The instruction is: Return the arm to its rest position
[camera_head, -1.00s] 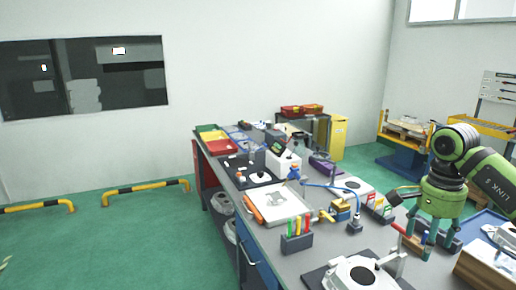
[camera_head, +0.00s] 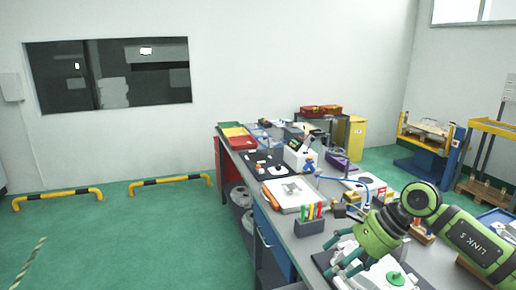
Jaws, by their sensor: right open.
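My right gripper (camera_head: 345,266) hangs over the near part of the grey workbench (camera_head: 281,233), its green arm coming in from the right. Its teal fingers point down and to the left, apart, with nothing seen between them. Beneath and beside it is a light casting (camera_head: 372,278) with a green knob-like part on top, partly covered by the gripper. My left gripper and arm are not in view.
A grey holder with coloured handles (camera_head: 309,222), a white tray (camera_head: 289,194) and a blue hose (camera_head: 345,180) lie behind the gripper. Red and yellow bins (camera_head: 237,143) stand at the far end. Yellow-black floor barriers (camera_head: 170,181) are at left, with open green floor around them.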

